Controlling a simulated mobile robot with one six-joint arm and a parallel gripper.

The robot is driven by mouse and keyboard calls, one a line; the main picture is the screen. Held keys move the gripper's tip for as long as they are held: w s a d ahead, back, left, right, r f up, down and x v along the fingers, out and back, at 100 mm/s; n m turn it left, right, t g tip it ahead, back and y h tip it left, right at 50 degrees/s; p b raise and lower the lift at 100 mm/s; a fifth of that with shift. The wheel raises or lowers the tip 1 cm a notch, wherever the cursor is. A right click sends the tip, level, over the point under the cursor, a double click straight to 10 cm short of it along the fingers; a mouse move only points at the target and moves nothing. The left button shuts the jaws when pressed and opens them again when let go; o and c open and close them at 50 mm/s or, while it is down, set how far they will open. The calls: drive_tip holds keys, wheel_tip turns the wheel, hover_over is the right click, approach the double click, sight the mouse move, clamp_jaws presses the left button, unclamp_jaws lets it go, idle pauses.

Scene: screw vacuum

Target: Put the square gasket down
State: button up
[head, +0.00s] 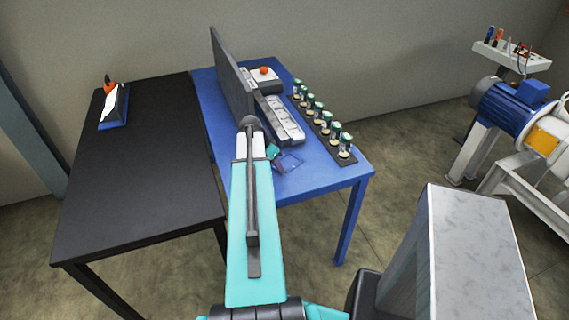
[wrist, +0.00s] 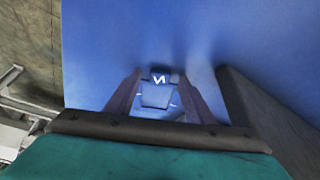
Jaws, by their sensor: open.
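In the wrist view, my gripper (wrist: 160,75) is open, with its two dark fingers spread apart over the blue table (wrist: 110,45). A small blue piece with a white mark (wrist: 157,95) shows between the fingers. I cannot tell whether it is the square gasket or whether it touches the table. In the head view, my teal arm reaches over the blue table (head: 325,180) and largely hides the gripper. A flat, squarish dark-blue item (head: 288,162) lies near the table's front, just right of the arm. I cannot tell for sure if this is the gasket.
A tall dark panel (head: 232,75) stands on the blue table, left of a grey-white compartment tray (head: 285,122). Several green-capped jars (head: 320,117) stand in a row at right. A box with a red button (head: 264,74) is behind. The black table (head: 145,165) is mostly clear.

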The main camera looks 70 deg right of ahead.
drive_tip(key=c, duration=1.2)
drive_tip(key=shift+r, duration=0.15)
drive_tip(key=shift+r+b, duration=0.85)
drive_tip(key=shift+r, duration=0.55)
drive_tip(key=shift+a+r, duration=0.15)
drive_tip(key=shift+a, duration=0.2)
drive_tip(key=a+b, duration=0.1)
drive_tip(key=a, duration=0.3)
drive_tip(key=w+a+b, duration=0.1)
drive_tip(key=a, duration=0.3)
drive_tip(key=w+a+r+b, duration=0.1)
drive_tip(key=a+b, duration=0.1)
drive_tip(key=a, duration=0.2)
drive_tip(key=shift+w+a, duration=0.1)
drive_tip(key=shift+a, duration=0.1)
drive_tip(key=b, duration=0.1)
drive_tip(key=a+b, duration=0.1)
drive_tip(key=b, duration=0.1)
drive_tip(key=shift+w+a, duration=0.25)
drive_tip(key=shift+a+r+b, duration=0.2)
drive_tip(key=shift+a+b, duration=0.25)
drive_tip(key=shift+b, duration=0.5)
drive_tip(key=shift+w+r, duration=0.1)
